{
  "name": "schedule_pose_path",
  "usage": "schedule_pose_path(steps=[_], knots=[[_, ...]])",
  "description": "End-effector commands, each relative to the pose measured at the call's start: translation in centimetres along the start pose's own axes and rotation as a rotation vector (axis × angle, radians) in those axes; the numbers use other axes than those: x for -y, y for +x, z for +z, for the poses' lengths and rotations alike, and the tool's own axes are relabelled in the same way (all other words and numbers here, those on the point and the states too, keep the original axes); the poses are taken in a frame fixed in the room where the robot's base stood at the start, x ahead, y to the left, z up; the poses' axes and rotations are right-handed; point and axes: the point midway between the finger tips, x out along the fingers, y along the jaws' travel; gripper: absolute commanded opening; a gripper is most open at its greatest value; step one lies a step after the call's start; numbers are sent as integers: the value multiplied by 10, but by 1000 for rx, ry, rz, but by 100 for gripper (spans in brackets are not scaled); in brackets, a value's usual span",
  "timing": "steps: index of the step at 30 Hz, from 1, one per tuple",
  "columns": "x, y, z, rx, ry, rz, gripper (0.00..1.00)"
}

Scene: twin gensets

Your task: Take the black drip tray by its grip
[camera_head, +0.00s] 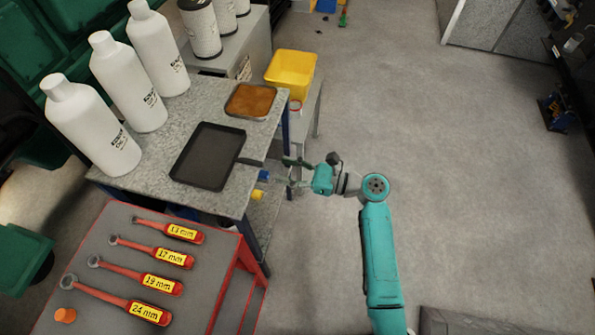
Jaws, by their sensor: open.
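The black drip tray (207,156) lies flat on the grey metal table (165,140), near its right edge. A short dark piece, which looks like its grip, sticks out from the tray's right side towards the table edge. My gripper (283,172) is just right of the table edge, pointing left towards that piece. It is open and looks empty. It appears apart from the tray, but its height relative to the grip cannot be told from this view.
A tray with brown contents (250,101) lies behind the drip tray. White bottles (122,80) stand on the left. A yellow bin (291,73) is at the back. A red-edged bench (150,270) with labelled wrenches is in front. The floor (460,170) at right is clear.

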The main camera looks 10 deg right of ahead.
Motion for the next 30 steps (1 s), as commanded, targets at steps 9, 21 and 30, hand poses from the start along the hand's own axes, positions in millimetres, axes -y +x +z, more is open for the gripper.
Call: schedule_pose_path(steps=[9, 21, 30], knots=[[-1, 34, 0, -1, 0, 2, 50], [-1, 74, 0, 0, -1, 1, 50], [0, 94, 0, 0, -1, 0, 50]])
